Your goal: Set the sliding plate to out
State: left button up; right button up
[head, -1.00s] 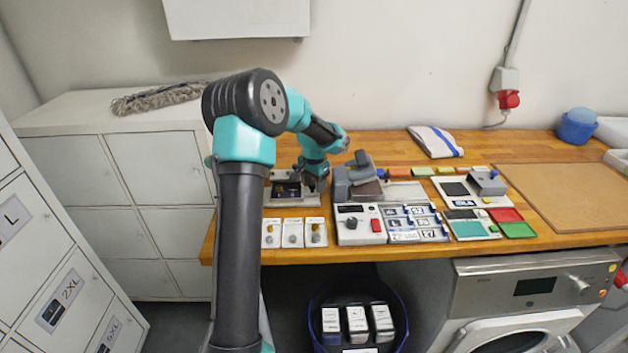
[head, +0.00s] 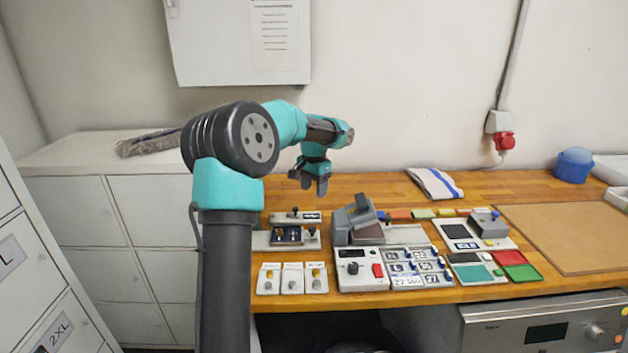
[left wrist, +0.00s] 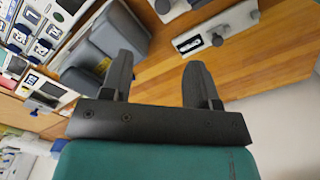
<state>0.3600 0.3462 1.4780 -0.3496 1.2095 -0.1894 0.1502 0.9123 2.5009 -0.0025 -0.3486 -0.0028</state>
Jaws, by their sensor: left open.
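A pale plate with a dark knob and a small black-and-white label (head: 305,217) lies at the back left of the wooden bench; I take it as the sliding plate. It also shows in the left wrist view, as a white plate (left wrist: 222,27) with knobs at its edge. The label is too small to read, so I cannot tell its setting. My left gripper (head: 311,188) hangs above the bench behind the plate, open and empty. Its two fingers (left wrist: 158,70) stand apart in the left wrist view, touching nothing. My right gripper is not in view.
In front of the plate is a tray with dark slots (head: 290,236). A grey clamp-like device (head: 356,222) stands to its right, and a control box with a red button (head: 361,268) is nearer. Bare wood lies behind the plate.

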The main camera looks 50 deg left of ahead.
pick_arm(q)
notch_tip(320, 180, up, 2)
jog(key=shift+r, duration=0.25)
dwell(0.4)
